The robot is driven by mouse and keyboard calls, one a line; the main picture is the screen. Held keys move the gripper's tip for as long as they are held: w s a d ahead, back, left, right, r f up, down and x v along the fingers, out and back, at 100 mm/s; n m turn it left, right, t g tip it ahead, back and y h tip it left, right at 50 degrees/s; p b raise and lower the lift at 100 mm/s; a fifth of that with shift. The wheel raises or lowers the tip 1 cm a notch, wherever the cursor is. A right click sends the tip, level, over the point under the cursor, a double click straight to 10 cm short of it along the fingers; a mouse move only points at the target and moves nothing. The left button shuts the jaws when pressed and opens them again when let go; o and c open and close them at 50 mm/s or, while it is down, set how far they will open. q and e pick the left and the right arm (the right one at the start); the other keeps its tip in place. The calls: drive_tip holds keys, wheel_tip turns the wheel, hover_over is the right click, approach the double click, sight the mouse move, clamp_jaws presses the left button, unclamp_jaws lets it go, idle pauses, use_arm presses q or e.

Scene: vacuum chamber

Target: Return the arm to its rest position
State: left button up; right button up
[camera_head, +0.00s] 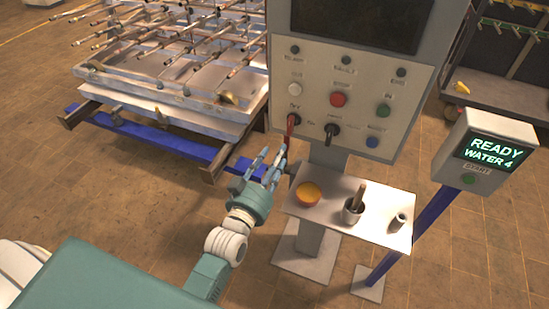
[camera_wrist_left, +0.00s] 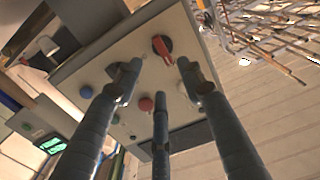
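My left gripper (camera_head: 269,160) reaches up toward the control panel (camera_head: 357,112) from below left. Its three fingers are spread and hold nothing; they also show in the left wrist view (camera_wrist_left: 158,80). The panel's red-handled switch (camera_head: 292,122) is just above the fingertips in the head view. In the left wrist view the red switch (camera_wrist_left: 164,48) lies beyond the gap between the upper fingers. The fingers overlap the switch's surroundings, and I cannot tell whether a fingertip touches it. My right gripper is in neither view.
A small shelf (camera_head: 333,225) below the panel holds an orange round object (camera_head: 307,194), a cup (camera_head: 352,211) with a stick and a small cylinder (camera_head: 397,223). A rack of copper pipes (camera_head: 165,85) stands left. A post display (camera_head: 487,152) reads "READY WATER 4".

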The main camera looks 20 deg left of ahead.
use_arm(q)
drive_tip(key=s+f+m+g, duration=0.1)
drive_tip(key=s+f+g, duration=0.7)
drive_tip(key=s+f, duration=0.3)
drive_tip(key=s+a+f+g, duration=0.1)
drive_tip(key=s+g, duration=0.6)
drive_tip(key=s, duration=1.1)
wheel_tip(320, 180, down, 34)
drive_tip(key=s+m+b, duration=0.1)
drive_tip(key=s+b, duration=0.1)
drive_tip(key=b, duration=0.5)
drive_tip(key=s+a+f+g+b, duration=0.1)
drive_tip(key=s+f+b, duration=0.1)
drive_tip(key=s+f, duration=0.6)
drive_tip(key=s+a+f+g+b, duration=0.1)
drive_tip(key=s+a+f+b, duration=0.1)
drive_tip(key=s+f, duration=0.6)
wheel_tip(320, 180, down, 6)
drive_tip(key=shift+s+r+y+b, duration=0.3)
drive_tip(key=shift+s+b, duration=0.1)
drive_tip(key=shift+b, duration=0.35)
